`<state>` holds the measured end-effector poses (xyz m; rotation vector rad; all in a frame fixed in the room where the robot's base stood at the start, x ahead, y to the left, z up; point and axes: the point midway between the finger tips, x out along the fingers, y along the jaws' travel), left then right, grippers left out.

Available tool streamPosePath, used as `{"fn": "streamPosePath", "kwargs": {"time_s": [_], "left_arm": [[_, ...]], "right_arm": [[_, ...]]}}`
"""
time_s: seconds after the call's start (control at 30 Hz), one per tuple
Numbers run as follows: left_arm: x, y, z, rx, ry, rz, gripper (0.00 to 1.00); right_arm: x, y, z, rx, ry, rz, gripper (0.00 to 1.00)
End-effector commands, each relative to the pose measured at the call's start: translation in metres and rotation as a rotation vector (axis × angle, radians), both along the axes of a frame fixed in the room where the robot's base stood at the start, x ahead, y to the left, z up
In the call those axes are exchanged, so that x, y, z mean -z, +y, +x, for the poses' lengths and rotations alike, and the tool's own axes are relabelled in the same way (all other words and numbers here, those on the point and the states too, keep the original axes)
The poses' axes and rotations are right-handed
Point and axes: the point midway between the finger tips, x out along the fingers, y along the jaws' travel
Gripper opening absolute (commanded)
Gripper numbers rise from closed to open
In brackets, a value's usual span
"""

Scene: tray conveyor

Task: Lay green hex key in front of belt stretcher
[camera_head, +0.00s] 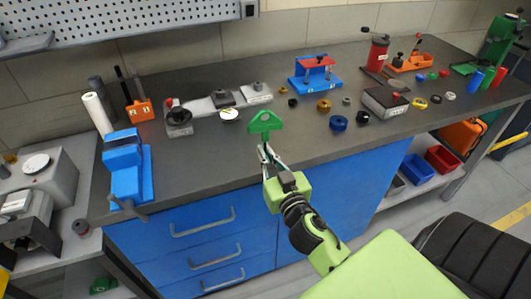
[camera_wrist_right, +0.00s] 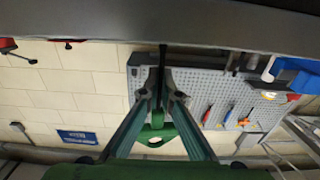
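The green hex key has a triangular green handle (camera_head: 265,121) with a hole, held upright with the handle on top. In the right wrist view, which is upside down, the handle (camera_wrist_right: 153,138) shows and a thin dark shaft (camera_wrist_right: 162,78) runs between the fingers. My right gripper (camera_head: 264,150) is shut on it, over the front part of the workbench. I cannot tell for sure which item is the belt stretcher; a blue frame with a red bar (camera_head: 316,62) stands at the back middle of the bench. My left gripper is not in view.
The grey bench (camera_head: 200,165) is bare along its front. A blue vise (camera_head: 124,165) stands at the left end. Rings and wheels, such as a blue one (camera_head: 338,123), lie right of the hex key.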

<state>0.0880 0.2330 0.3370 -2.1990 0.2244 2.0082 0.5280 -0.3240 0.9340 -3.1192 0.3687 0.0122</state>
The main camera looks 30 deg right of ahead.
Motion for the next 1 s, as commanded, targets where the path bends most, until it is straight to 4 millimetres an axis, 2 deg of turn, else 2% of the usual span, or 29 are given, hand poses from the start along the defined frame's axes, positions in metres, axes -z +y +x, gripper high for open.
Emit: {"fn": "streamPosePath", "kwargs": {"time_s": [0.13,0.17,0.2,0.23,0.67,0.77,1.0], "left_arm": [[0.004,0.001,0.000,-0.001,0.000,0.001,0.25],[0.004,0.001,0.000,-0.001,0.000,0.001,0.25],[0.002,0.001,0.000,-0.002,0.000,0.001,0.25],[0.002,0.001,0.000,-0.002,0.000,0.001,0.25],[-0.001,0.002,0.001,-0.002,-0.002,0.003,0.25],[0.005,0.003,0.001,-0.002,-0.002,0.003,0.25],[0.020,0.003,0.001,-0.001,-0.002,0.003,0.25]], "right_arm": [[0.003,0.000,0.000,0.000,-0.001,0.001,0.00],[0.003,0.000,0.000,0.000,0.000,0.001,0.06],[0.002,0.000,0.000,0.000,0.000,0.000,0.16],[0.002,0.000,0.000,0.000,0.000,0.000,0.21],[-0.001,0.001,-0.001,0.000,0.000,-0.001,0.21],[0.002,0.004,-0.014,0.000,0.002,0.001,0.21],[0.003,0.014,-0.061,0.002,0.001,0.003,0.21]]}}
